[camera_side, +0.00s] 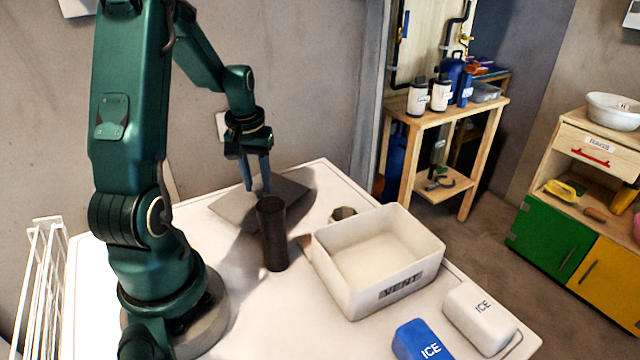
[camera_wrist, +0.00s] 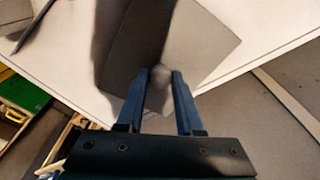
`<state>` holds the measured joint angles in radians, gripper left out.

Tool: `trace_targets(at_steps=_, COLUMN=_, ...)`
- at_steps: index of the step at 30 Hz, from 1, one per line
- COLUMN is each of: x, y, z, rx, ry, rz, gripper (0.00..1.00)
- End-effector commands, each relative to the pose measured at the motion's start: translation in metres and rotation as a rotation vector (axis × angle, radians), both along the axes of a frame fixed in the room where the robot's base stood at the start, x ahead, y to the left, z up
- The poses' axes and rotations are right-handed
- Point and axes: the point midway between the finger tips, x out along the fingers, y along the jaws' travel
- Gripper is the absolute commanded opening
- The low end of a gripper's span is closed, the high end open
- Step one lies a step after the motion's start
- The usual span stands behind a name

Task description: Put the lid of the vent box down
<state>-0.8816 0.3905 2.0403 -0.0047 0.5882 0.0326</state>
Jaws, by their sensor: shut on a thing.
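The lid (camera_side: 232,203) is a flat grey square plate near the table's back corner, behind a dark brown cylinder. It also shows in the wrist view (camera_wrist: 205,45), partly under a dark shadow. My gripper (camera_side: 257,188) is over the lid, and its blue fingers (camera_wrist: 160,78) are shut on the lid's small rounded grey knob (camera_wrist: 160,75). The lid looks level and at or very near the table top; I cannot tell whether it touches. The white vent box (camera_side: 365,280), labelled VENT, stands open and looks empty to the right of the lid.
The dark brown cylinder (camera_side: 272,235) stands upright between the lid and the box. A small dark round object (camera_side: 344,213) sits behind the box. Blue (camera_side: 418,340) and white (camera_side: 480,315) ICE packs lie in front. The table's back edges are close to the lid.

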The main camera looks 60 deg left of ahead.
Motion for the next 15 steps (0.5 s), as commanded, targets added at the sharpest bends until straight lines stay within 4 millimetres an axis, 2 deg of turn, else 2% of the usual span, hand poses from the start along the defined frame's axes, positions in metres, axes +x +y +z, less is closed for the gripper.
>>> trace_targets(at_steps=3, x=-0.0002, y=-0.0002, z=-0.0034, rx=-0.002, ry=0.001, rz=0.0, gripper=0.0)
trace_targets(at_steps=4, x=-0.0001, y=-0.0001, z=-0.0029, rx=-0.001, ry=0.001, rz=0.0, gripper=0.47)
trace_targets(at_steps=5, x=-0.0001, y=-0.0001, z=-0.0028, rx=-0.001, ry=0.001, rz=0.0, gripper=0.58)
trace_targets(at_steps=6, x=0.0, y=0.0, z=-0.0027, rx=-0.001, ry=0.001, rz=0.0, gripper=0.65)
trace_targets(at_steps=15, x=0.0001, y=0.0001, z=-0.0018, rx=0.0, ry=0.0, rz=0.0, gripper=0.65)
